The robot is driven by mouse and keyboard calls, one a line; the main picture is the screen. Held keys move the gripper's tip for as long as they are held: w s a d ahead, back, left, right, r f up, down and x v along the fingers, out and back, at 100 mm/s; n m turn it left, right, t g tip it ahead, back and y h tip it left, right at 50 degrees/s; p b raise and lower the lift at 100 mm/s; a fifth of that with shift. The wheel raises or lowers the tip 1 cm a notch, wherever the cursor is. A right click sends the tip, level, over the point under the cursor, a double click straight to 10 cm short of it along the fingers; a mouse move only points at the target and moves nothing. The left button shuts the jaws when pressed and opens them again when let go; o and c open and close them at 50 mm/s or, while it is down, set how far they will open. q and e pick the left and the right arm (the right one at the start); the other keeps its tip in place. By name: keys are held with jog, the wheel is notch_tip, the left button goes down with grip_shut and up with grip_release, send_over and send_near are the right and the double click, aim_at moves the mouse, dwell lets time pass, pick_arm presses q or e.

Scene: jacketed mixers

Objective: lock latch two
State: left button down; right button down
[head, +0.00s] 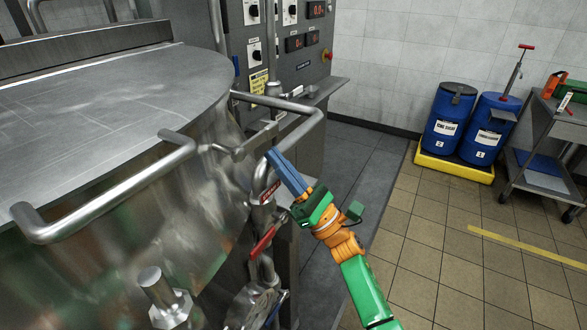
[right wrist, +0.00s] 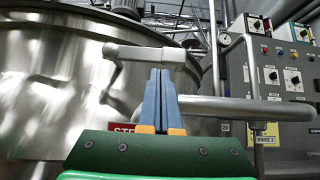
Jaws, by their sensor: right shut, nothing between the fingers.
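A steel latch-like lever (head: 235,151) sits on the side of the mixer, just below its rim, in the head view. I cannot read a number on it. My right gripper (head: 271,154) is shut and empty, its blue fingers pointing up and left toward the mixer wall, a little right of the lever. In the right wrist view the closed fingertips (right wrist: 160,72) overlap a grey bar (right wrist: 146,53) with a thick rounded end. I cannot tell whether they touch it. My left gripper is not in view.
The mixer's lid (head: 110,90) has a tubular handle (head: 110,195) at its front. A bent tubular rail (head: 312,125) is close to my right gripper. A red-handled valve (head: 265,241) is below. A control cabinet (head: 280,45) stands behind. Blue drums (head: 449,117) and a cart (head: 552,125) are right.

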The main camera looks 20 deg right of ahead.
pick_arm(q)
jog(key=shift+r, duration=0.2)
pick_arm(e)
jog(key=shift+w+a+r, duration=0.15)
jog(key=shift+w+r, duration=0.15)
